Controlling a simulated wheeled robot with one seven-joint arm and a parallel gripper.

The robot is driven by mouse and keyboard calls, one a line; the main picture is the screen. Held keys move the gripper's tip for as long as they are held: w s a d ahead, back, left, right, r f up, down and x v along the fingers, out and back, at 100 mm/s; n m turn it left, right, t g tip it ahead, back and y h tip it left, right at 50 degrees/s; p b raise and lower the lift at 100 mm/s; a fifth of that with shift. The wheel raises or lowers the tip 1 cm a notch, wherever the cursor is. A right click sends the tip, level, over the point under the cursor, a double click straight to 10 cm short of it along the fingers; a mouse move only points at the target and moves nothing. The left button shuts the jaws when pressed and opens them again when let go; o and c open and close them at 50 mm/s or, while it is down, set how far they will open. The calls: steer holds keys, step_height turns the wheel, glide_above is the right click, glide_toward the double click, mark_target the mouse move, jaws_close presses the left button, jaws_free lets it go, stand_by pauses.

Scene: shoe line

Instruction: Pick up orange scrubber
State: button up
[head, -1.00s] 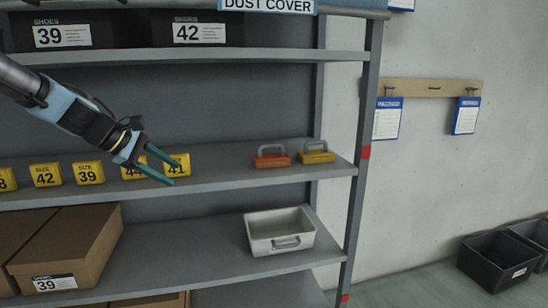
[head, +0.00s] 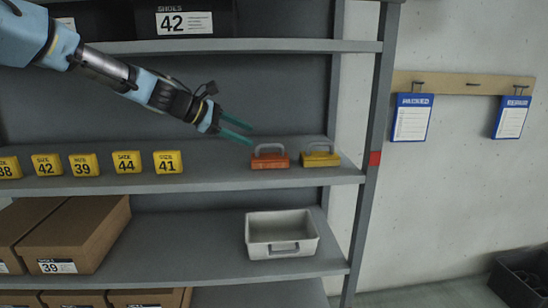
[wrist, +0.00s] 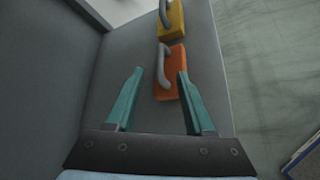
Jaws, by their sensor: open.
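The orange scrubber (head: 270,163) has a grey handle and sits on the middle shelf (head: 225,180), left of a yellow scrubber (head: 321,160). My gripper (head: 243,132) is open and empty, just up and left of the orange scrubber in the head view. In the wrist view the teal fingers of my gripper (wrist: 156,90) are spread. The orange scrubber (wrist: 170,75) shows just past and between their tips, with the yellow scrubber (wrist: 171,20) beyond it. I see no contact between fingers and scrubber.
Several yellow size blocks (head: 167,163) stand along the shelf to the left. A grey-white bin (head: 281,250) and brown shoe boxes (head: 75,240) are on the shelf below. A rack post (head: 372,150) stands at right.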

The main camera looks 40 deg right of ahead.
mark_target(266, 144)
steer(key=shift+w+p+x, duration=0.2)
steer(key=shift+p+x, duration=1.15)
steer(key=shift+x, duration=2.5)
steer(key=shift+f, duration=0.1)
jaws_close()
